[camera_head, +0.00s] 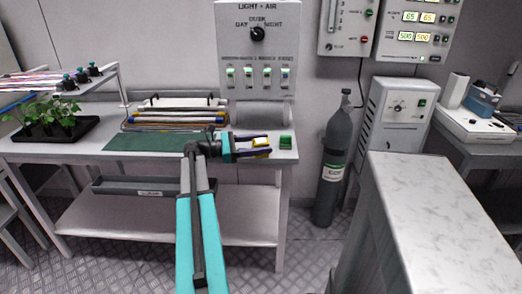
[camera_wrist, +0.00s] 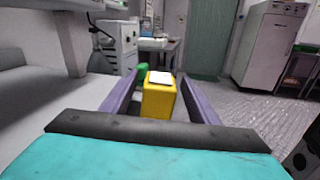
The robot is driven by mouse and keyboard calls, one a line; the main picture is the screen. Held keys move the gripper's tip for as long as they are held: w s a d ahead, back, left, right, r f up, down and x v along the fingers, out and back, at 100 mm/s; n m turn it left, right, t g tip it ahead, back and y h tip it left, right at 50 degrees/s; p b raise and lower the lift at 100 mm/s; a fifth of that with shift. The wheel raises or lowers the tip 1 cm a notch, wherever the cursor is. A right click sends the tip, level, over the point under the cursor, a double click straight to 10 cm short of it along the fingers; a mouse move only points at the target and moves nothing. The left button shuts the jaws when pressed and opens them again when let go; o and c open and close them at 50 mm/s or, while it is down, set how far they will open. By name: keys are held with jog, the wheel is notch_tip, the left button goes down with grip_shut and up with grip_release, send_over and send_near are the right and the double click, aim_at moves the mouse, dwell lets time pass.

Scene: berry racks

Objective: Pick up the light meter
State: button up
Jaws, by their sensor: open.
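A small yellow box with a white top, which looks like the light meter (camera_wrist: 158,102), stands between the two purple fingers of my gripper (camera_wrist: 156,86) in the wrist view. In the head view the yellow light meter (camera_head: 262,142) shows between the fingers at the right end of the bench, partly hidden by them. My gripper (camera_head: 268,145) is open and points right, low over the bench top. In the wrist view gaps show between the box and both fingers.
A green mat (camera_head: 140,142) lies to the left. A control panel (camera_head: 257,45) hangs above. A dark gas cylinder (camera_head: 333,165) stands right of the bench.

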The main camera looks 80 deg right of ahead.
jog(key=shift+x, duration=2)
jog(key=c, duration=1.2)
jog(key=shift+r, duration=0.1)
jog(key=shift+r, duration=1.8)
jog(key=a, duration=1)
jog(key=s+a+r, duration=0.1)
jog(key=a, duration=0.5)
jog(key=shift+r, duration=0.1)
